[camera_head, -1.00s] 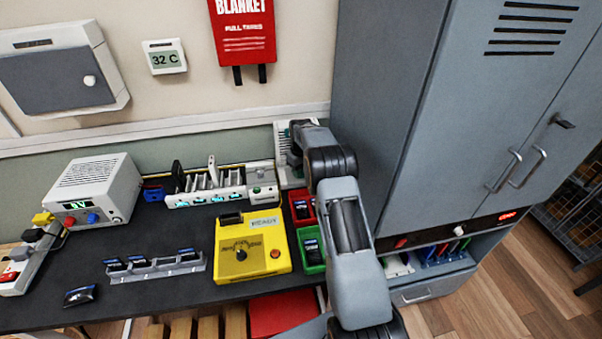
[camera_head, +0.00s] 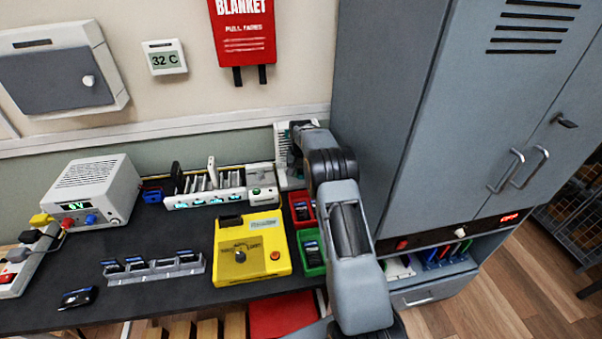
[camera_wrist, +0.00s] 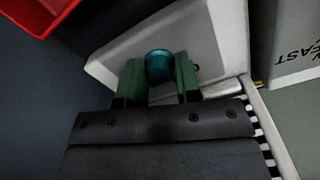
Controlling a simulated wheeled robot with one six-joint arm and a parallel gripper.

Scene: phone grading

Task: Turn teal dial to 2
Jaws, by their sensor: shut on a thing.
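The teal dial (camera_wrist: 159,66) shows in the wrist view as a round knob on a white housing (camera_wrist: 215,35). My gripper (camera_wrist: 159,75) has its two green fingers on either side of the dial and is shut on it. A setting mark on the dial cannot be read. In the head view, the white unit (camera_head: 282,150) stands at the back right of the bench, beside the grey cabinet. There my arm hides the dial and the gripper's fingers.
A red bin (camera_head: 302,209) and a green bin (camera_head: 312,254) stand close by my arm. A yellow tester (camera_head: 230,270) and a white charging rack (camera_head: 205,200) are left of them. The tall grey cabinet (camera_head: 385,110) closes off the right side.

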